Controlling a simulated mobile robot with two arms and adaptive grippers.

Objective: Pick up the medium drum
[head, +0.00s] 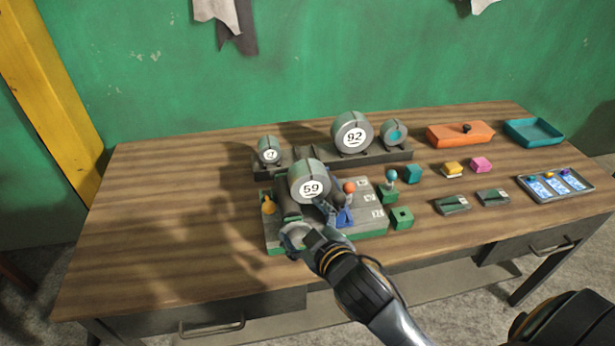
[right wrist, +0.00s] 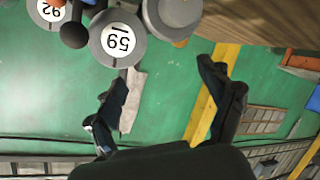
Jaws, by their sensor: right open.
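My right gripper (head: 314,224) is open just in front of the drum, low over the base block's front. In the right wrist view its jaws (right wrist: 165,75) are spread, with nothing seen between the tips. The drum lies beyond the left finger; whether they touch I cannot tell. My left gripper is not in view.
Behind stand a larger drum marked 92 (head: 351,133), a small drum (head: 269,150) and a teal-faced drum (head: 395,132). An orange ball-topped lever (head: 349,187) stands close right of the 59 drum. Small blocks and trays fill the right. The table's left (head: 150,220) is clear.

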